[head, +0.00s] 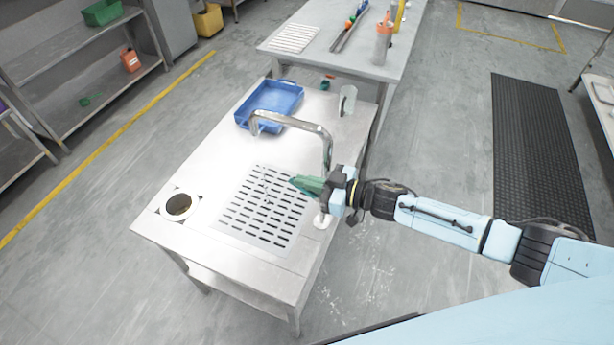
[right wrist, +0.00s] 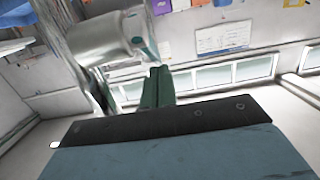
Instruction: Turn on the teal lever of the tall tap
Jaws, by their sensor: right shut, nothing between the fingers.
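The tall tap (head: 298,124) is a shiny metal pipe that rises at the right side of the steel table and bends left over the slotted drain plate (head: 262,212). My right gripper (head: 296,183) comes in from the right, beside the lower part of the tap. Its green fingers are together and empty, pointing left over the plate. In the right wrist view the closed fingers (right wrist: 157,88) stand just right of a large metal part of the tap (right wrist: 105,40). A small teal patch shows on that part; I cannot tell if it is the lever. My left gripper is not in view.
A blue tray (head: 270,121) and a clear cup (head: 348,100) stand behind the tap. A round hole (head: 178,206) is at the table's front left corner. Another table (head: 350,62) with tools stands behind. The air left of the gripper looks clear.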

